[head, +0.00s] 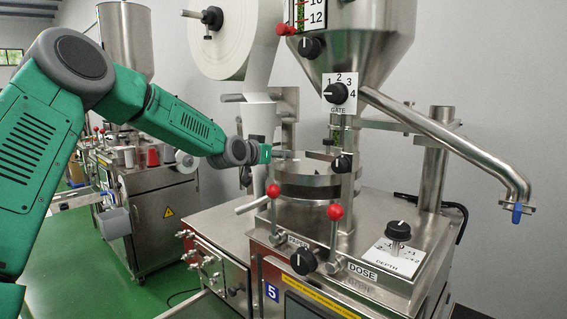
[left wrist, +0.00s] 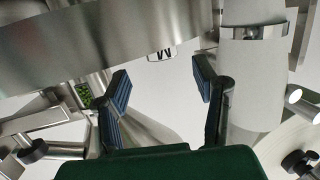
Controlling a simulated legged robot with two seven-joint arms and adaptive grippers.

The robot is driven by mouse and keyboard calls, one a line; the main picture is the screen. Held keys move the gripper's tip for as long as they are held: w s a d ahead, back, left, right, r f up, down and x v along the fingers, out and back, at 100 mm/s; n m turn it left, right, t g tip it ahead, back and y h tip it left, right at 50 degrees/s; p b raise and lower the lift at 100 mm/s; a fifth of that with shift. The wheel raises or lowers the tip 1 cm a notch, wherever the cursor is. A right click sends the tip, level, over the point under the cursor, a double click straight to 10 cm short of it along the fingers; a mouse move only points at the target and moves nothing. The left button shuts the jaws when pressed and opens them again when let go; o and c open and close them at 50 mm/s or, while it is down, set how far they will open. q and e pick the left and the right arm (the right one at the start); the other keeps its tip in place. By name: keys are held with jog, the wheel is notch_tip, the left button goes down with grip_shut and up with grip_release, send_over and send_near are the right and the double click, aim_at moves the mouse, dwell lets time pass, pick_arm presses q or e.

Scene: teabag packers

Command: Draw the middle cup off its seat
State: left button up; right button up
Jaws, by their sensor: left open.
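My left gripper (head: 284,153) reaches in from the left to the round steel turret (head: 308,190) on the machine. In the left wrist view the two blue-padded fingers (left wrist: 162,86) stand wide apart with nothing between them. A small pale piece marked M (left wrist: 162,54) shows beyond the fingertips, at the edge of the broad steel rim (left wrist: 110,35). It lies roughly in line with the gap and is apart from the fingers. I cannot tell whether it is the middle cup or a label. No cup is clear in the head view. My right gripper is not in view.
Two red-knobbed levers (head: 336,212) stand in front of the turret. The steel hopper (head: 352,55) and gate dial (head: 339,93) are above, with a slanting chute (head: 450,140) to the right. A white paper roll (head: 222,38) hangs behind my arm.

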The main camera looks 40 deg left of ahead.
pick_arm(q)
jog(key=shift+w+a+f, duration=0.2)
jog(key=shift+w+a, duration=0.05)
jog(key=shift+w, duration=0.05)
jog(key=x, duration=0.1)
jog(key=p+x, duration=0.1)
jog(key=x, duration=0.1)
jog(key=shift+w+a+f, duration=0.15)
jog(key=shift+w+f, duration=0.1)
jog(key=shift+f, duration=0.05)
jog(key=shift+w, duration=0.45)
jog(key=shift+s, duration=0.15)
grip_shut()
